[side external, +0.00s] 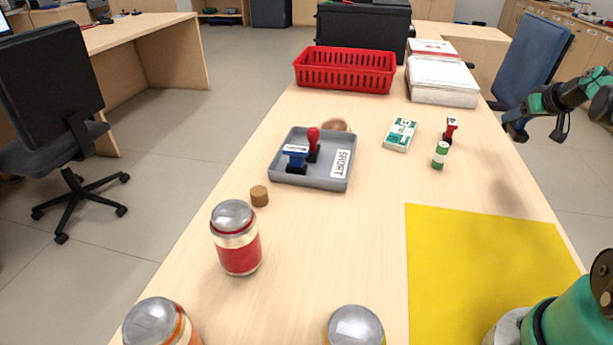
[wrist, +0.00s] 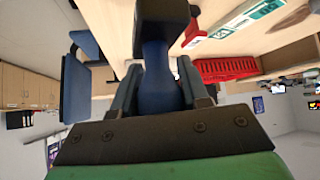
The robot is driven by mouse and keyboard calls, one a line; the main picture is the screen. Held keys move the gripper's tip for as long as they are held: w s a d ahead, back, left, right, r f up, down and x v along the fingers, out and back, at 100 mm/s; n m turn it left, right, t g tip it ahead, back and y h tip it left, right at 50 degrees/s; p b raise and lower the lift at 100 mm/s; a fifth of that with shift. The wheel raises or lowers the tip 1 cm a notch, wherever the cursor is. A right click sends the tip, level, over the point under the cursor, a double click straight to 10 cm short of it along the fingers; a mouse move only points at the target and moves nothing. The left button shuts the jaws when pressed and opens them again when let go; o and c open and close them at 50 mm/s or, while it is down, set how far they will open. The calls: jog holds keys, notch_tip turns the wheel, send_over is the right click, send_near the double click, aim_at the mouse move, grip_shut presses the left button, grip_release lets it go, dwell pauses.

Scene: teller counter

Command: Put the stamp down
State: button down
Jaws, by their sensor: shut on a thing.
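My gripper (wrist: 160,85) is shut on a stamp with a blue handle (wrist: 158,72) and a dark block end, which fills the middle of the wrist view. In the side external view my gripper (side external: 527,118) is in the air at the right, beyond the counter's right edge in the picture. The held stamp is small and dark there. Another red stamp (side external: 451,128) stands near the right edge.
A green-and-white box (side external: 400,134) and a green-banded cylinder (side external: 440,155) are right of the tray. A red basket (side external: 345,70) and paper stacks (side external: 441,82) are behind. A brown cork (side external: 259,196) and jars (side external: 236,238) stand in front. The yellow mat (side external: 480,270) is bare.

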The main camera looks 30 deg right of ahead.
notch_tip(320, 180, up, 9)
jog(key=shift+r, duration=0.1)
jog(key=w+a+n+y, duration=0.25)
jog(key=w+a, duration=0.35)
jog(key=w, duration=0.3)
jog(key=n+y, duration=0.5)
jog(key=n, duration=0.2)
send_over(318, 153)
jog(key=s+d, duration=0.1)
jog(key=s, duration=0.1)
jog(key=shift+h, duration=0.25)
notch_tip(318, 153, down, 19)
jog(key=shift+s+r, duration=0.1)
jog(key=shift+f, duration=0.2)
jog(key=shift+c, duration=2.2)
grip_release()
